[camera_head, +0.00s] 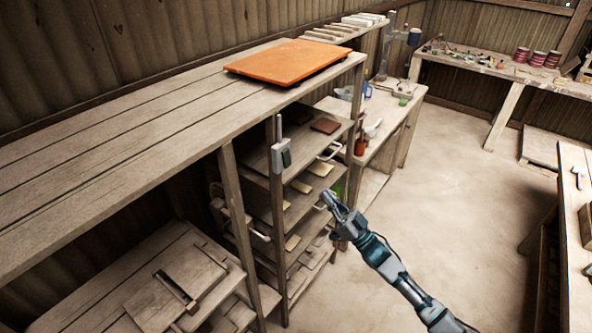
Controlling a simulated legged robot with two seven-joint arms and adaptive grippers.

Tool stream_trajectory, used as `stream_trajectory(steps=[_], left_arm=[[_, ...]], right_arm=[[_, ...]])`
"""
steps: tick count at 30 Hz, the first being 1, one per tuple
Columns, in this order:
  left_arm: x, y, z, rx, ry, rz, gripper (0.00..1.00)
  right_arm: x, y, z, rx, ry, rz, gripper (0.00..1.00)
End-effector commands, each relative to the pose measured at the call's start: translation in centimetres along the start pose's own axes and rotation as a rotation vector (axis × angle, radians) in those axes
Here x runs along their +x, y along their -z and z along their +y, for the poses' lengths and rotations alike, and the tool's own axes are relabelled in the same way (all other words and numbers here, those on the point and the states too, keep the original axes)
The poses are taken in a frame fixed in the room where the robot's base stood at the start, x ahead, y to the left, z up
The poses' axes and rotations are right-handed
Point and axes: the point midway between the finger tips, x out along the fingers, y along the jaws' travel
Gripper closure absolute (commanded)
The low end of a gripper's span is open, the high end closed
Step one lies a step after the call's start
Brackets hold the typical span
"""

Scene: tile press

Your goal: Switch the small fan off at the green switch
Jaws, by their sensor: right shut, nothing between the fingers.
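A thin grey conduit runs up from the box. My right gripper (326,196) is shut and empty, to the right of the switch and lower in the picture, apart from it. Its arm comes in from the bottom right. A bit of bright green shows just behind the gripper, too hidden to tell what it is. I cannot make out the small fan clearly. My left gripper is not in view.
An orange board (287,62) lies on the long wooden worktop (120,150). The shelf rack below holds several tiles and handled tools. A side bench (400,120) with bottles stands behind. The concrete floor (460,190) at right is clear. Another bench (570,240) stands at the right edge.

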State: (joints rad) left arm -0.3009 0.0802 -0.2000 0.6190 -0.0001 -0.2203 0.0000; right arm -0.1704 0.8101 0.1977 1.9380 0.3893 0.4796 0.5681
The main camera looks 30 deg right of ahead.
Motion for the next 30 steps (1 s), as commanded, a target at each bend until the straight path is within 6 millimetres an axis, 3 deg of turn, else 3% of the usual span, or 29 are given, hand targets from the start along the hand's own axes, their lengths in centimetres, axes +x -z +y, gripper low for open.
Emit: stream_trajectory(steps=[13,20,30], left_arm=[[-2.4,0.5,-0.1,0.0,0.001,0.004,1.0],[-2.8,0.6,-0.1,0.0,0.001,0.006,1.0],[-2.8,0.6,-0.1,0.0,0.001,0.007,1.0]], right_arm=[[9.4,0.4,-0.1,-0.004,0.002,0.003,1.0],[11.2,-2.2,-0.1,-0.002,-0.001,-0.001,1.0],[11.5,-2.8,0.0,-0.001,-0.001,-0.001,1.0]])
